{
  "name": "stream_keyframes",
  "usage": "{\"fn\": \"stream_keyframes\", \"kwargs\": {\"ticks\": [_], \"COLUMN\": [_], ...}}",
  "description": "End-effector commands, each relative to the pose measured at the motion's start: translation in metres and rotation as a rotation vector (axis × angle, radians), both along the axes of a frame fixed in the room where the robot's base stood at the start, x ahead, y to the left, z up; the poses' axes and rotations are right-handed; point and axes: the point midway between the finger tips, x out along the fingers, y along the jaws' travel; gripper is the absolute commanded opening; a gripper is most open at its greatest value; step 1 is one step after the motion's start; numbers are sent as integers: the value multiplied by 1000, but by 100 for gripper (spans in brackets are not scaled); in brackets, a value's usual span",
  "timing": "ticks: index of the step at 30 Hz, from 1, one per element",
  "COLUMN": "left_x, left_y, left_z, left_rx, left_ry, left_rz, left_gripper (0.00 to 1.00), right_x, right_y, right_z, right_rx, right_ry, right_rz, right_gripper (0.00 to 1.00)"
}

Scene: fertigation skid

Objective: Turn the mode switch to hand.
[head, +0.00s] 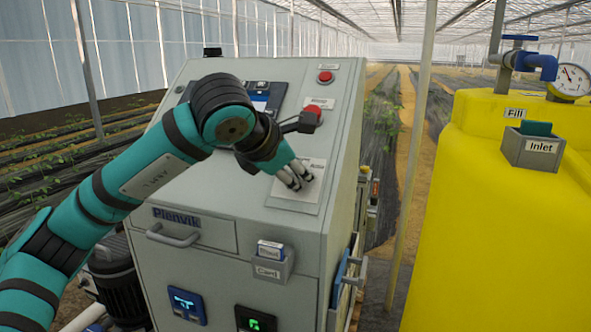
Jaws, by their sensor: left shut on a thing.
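The mode switch sits on a light plate (311,191) on the sloped front of the grey control cabinet (205,262). The word "Auto" shows on the plate; other lettering is covered. My left gripper (299,184) is at this plate, its pale fingers shut on the switch knob. The knob is hidden by the fingers, so I cannot tell which way it points. My right gripper is not in view.
Red buttons (325,77) (313,111) and a screen (261,101) are on the cabinet's upper panel. A card holder (272,268) and a drawer handle (173,236) stick out below. A yellow tank (510,230) stands at right, with a gap between.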

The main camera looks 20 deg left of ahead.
Motion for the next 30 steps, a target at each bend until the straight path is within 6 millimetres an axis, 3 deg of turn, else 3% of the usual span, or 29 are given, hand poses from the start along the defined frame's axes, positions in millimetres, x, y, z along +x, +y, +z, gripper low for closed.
{"fn": "stream_keyframes", "kwargs": {"ticks": [30], "left_x": [-1], "left_y": [0], "left_z": [1], "left_rx": [458], "left_ry": [-15], "left_rz": [-508], "left_gripper": [0], "right_x": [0], "right_y": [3], "right_z": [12], "right_rx": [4], "right_ry": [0], "right_rz": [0], "right_gripper": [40]}}
